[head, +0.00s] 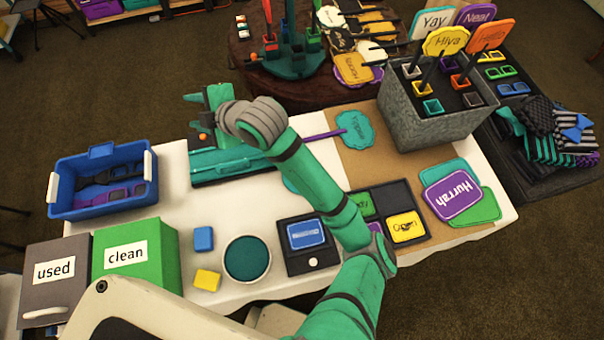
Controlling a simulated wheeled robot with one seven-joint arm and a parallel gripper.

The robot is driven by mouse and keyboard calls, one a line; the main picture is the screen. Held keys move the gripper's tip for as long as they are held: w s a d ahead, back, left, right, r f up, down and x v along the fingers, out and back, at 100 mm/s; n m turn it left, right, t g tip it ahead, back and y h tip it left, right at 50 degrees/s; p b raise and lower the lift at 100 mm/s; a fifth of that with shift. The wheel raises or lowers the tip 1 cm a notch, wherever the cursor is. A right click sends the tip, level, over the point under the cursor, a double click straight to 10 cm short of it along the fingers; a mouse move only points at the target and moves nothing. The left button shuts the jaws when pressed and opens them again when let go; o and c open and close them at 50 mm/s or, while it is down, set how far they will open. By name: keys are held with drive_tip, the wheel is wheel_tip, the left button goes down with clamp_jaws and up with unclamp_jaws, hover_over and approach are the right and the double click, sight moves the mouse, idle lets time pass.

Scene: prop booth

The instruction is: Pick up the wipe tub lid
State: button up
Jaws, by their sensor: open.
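A round tub (229,272) with a pale rim stands near the front edge of the white table. Its top is a flat teal disc (247,258), which looks like the wipe tub lid; I cannot tell how it is seated. My gripper (202,116) is open and is seen over the back left of the table, above a teal tray (205,174). It is well behind the tub and apart from it. My wrist and forearm hide part of the gripper and the table behind it.
A blue sponge-like block (204,238) and a yellow block (207,280) lie left of the tub. A dark pad with a blue card (306,234) is close on its right. Boxes marked used (55,272) and clean (128,254), and a blue bin (101,206), stand left.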

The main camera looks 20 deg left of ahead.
drive_tip(key=w+d+f+n+h, duration=0.15)
drive_tip(key=d+f+h, duration=0.25)
drive_tip(key=d, duration=0.4)
drive_tip(key=w+d+f+n+g+h, duration=0.1)
drive_tip(key=d+f+n+h, duration=0.25)
drive_tip(key=d, duration=0.55)
drive_tip(key=w+d+f+n+h, duration=0.1)
drive_tip(key=d+f+n+h, duration=0.1)
drive_tip(key=d+f+h, duration=0.45)
drive_tip(key=shift+y, duration=0.9)
drive_tip(key=f, duration=0.2)
drive_tip(key=d+f, duration=0.1)
drive_tip(key=f, duration=0.2)
drive_tip(key=w+f, duration=0.1)
drive_tip(key=f, duration=0.2)
drive_tip(key=shift+w+d+f, duration=0.1)
drive_tip(key=shift+d+f, duration=0.15)
drive_tip(key=shift+d, duration=0.1)
clamp_jaws()
